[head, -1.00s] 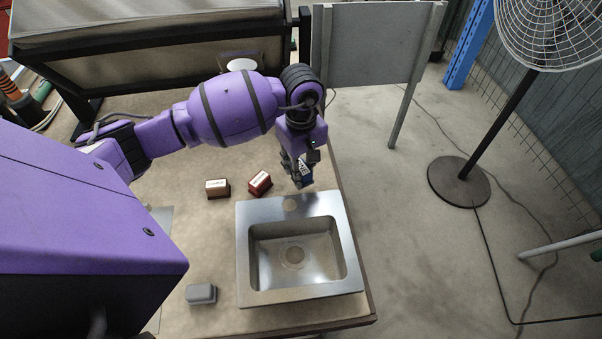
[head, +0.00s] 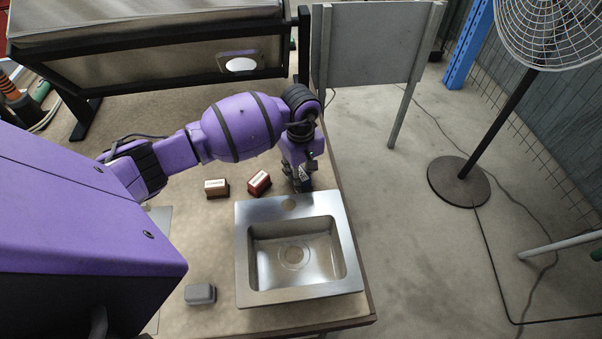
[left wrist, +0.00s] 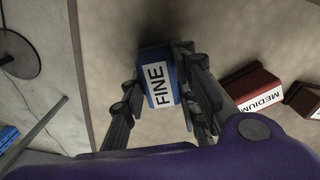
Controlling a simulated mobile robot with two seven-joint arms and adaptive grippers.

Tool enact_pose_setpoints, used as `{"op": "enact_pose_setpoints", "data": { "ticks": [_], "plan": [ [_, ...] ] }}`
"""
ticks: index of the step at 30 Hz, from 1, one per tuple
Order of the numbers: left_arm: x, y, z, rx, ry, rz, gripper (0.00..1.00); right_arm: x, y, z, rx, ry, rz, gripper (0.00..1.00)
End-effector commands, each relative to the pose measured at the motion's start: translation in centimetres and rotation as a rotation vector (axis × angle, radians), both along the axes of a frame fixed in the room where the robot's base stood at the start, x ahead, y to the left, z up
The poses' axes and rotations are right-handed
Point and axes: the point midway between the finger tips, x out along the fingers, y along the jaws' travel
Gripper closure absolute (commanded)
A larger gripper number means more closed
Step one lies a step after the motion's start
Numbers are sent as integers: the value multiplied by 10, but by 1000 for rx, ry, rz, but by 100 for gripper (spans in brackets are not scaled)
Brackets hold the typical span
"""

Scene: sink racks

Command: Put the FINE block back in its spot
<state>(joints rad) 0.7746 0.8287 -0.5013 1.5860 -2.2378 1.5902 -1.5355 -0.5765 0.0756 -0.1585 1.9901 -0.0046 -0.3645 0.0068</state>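The FINE block (left wrist: 160,79) is blue with a white label. In the left wrist view it sits between the fingers of my left gripper (left wrist: 160,95), which appear closed against its two sides. In the head view my left gripper (head: 300,183) points down above the counter strip just behind the sink, near the counter's right edge. The blue block (head: 304,181) shows there only in part, mostly hidden by the fingers. I cannot tell whether it touches the counter. My right gripper is not in view.
The red MEDIUM block (head: 259,182) stands left of the gripper, angled, with a brown labelled block (head: 216,188) farther left. The steel sink (head: 243,270) lies in front. A grey block (head: 200,294) sits left of the sink. The counter's right edge is close.

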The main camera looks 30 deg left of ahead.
Motion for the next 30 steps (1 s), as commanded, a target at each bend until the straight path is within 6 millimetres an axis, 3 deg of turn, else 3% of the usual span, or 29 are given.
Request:
{"op": "enact_pose_setpoints", "data": {
  "ticks": [1, 4, 13, 17, 30],
  "plan": [
    [-1, 0, -2, 0, 2, 0, 67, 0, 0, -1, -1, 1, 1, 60],
    [-1, 0, -1, 0, 2, 0, 54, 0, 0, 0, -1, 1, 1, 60],
    [0, 0, 0, 0, 1, 0, 54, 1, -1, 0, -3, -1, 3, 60],
    [1, 0, 10, 0, -4, -1, 54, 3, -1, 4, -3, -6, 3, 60],
    [0, 1, 96, 3, -2, -2, 54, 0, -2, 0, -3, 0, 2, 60]
  ]
}}
